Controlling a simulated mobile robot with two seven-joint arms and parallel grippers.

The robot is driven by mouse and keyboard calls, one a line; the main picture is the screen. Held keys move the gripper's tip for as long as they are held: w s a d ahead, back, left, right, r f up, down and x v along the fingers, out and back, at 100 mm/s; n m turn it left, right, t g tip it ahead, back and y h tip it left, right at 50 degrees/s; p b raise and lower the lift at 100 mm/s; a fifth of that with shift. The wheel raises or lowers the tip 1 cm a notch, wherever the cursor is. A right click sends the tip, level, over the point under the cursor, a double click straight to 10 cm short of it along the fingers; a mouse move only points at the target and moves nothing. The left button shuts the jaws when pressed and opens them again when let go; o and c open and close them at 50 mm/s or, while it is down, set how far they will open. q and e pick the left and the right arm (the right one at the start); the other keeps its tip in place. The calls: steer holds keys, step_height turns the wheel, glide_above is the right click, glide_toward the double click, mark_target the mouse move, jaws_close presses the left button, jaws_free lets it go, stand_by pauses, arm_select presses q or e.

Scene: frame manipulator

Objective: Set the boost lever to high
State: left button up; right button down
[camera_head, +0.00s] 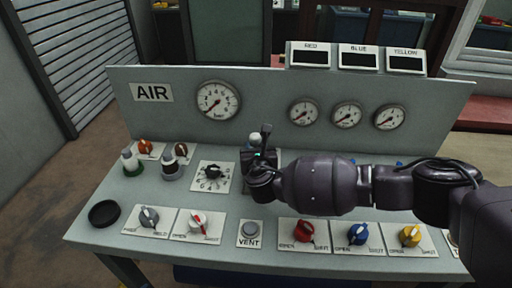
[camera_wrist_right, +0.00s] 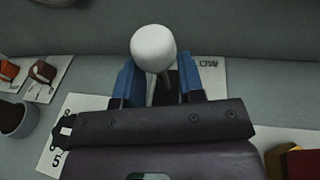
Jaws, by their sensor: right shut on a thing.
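The boost lever shows as a white ball knob on a thin shaft (camera_wrist_right: 153,47) in the right wrist view. Its white knob (camera_head: 255,138) also shows just beyond my right gripper in the head view. My right gripper (camera_head: 260,154) reaches in from the right over the console. In the wrist view its two blue fingers (camera_wrist_right: 158,75) stand on either side of the shaft, shut on it below the knob. The lever's base and most of its plate are hidden by the gripper. Part of a plate with upside-down lettering (camera_wrist_right: 210,68) shows beside the fingers. My left gripper is not in view.
The grey console carries an upright panel with gauges (camera_head: 218,99) behind the gripper. A numbered dial (camera_head: 212,172) is left of the gripper. The VENT button (camera_head: 250,231) and red (camera_head: 305,232), blue (camera_head: 358,234) and yellow (camera_head: 409,236) knobs lie in front.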

stand_by(0.3)
steer(key=c, duration=1)
jaws_free()
steer(key=shift+c, duration=0.2)
steer(key=shift+o, duration=1.4)
steer(key=shift+s, duration=0.1)
steer(key=p+v, duration=0.1)
steer(key=v, duration=0.8)
steer(key=shift+s+d+r+p, duration=0.1)
steer(key=shift+s+p, duration=0.1)
steer(key=shift+p, duration=0.1)
steer(key=shift+s+d+r, duration=0.1)
steer(key=shift+s, duration=0.5)
